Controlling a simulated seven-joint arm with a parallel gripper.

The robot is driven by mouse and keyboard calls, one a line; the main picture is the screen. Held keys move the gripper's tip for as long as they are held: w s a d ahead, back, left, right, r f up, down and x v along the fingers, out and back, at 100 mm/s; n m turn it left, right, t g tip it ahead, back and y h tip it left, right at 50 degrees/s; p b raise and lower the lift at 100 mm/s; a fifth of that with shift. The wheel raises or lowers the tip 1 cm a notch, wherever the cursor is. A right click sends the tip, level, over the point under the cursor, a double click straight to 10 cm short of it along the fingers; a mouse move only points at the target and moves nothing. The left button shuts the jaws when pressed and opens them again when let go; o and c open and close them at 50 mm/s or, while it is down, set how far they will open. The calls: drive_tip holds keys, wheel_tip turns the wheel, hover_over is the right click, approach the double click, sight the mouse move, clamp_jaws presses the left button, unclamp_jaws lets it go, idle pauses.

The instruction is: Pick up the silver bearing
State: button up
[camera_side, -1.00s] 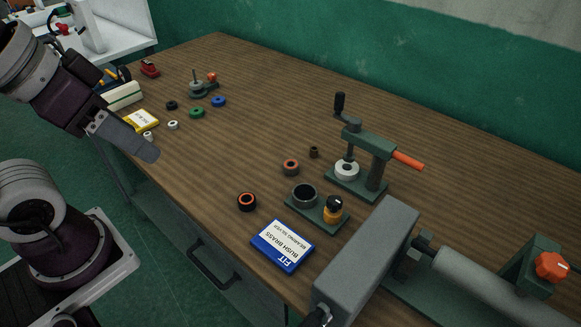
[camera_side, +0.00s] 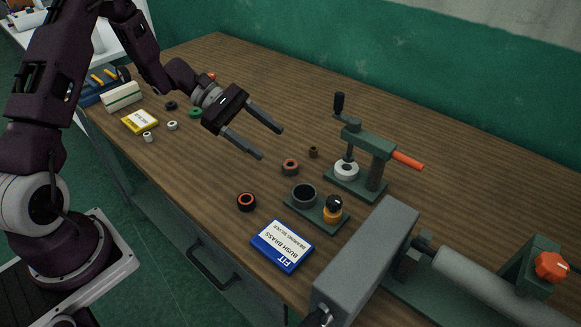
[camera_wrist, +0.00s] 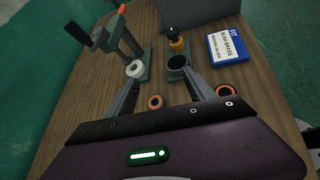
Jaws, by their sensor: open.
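No ring is labelled as the silver bearing. Two small pale, whitish-grey rings, one (camera_side: 172,125) and another (camera_side: 148,137), lie on the bench near a yellow card. A larger pale ring (camera_side: 346,170) sits on the press base; it also shows in the wrist view (camera_wrist: 135,69). I cannot tell which is the silver bearing. My gripper (camera_side: 270,143) is open and empty above the bench, between the pale small rings and the press. In the wrist view its fingers (camera_wrist: 161,78) are spread, pointing towards the press and cup.
A lever press (camera_side: 372,155) and a cup fixture (camera_side: 303,194) stand to the right. A copper ring (camera_side: 290,167), a small brown bush (camera_side: 313,152), a black-and-orange ring (camera_side: 246,201) and a blue card reading "BUSH BRASS, BEARING SILVER" (camera_side: 282,246) lie nearby. The back of the bench is clear.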

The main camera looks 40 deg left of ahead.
sight(287, 164)
drive_tip(key=a+f+n+t, duration=0.1)
drive_tip(key=f, duration=0.2)
drive_tip(key=w+a+f+n+t, duration=0.1)
drive_tip(key=a+f+n, duration=0.1)
drive_tip(key=w+a+f+n+t, duration=0.1)
drive_tip(key=f+n, duration=0.1)
drive_tip(key=f, duration=0.1)
drive_tip(key=shift+w+a+f, duration=0.15)
drive_tip(key=shift+a+f, duration=0.1)
drive_tip(key=shift+f, duration=0.1)
drive_tip(key=x, duration=0.7)
drive_tip(key=shift+d+r, duration=0.15)
drive_tip(key=shift+r, duration=0.25)
clamp_jaws()
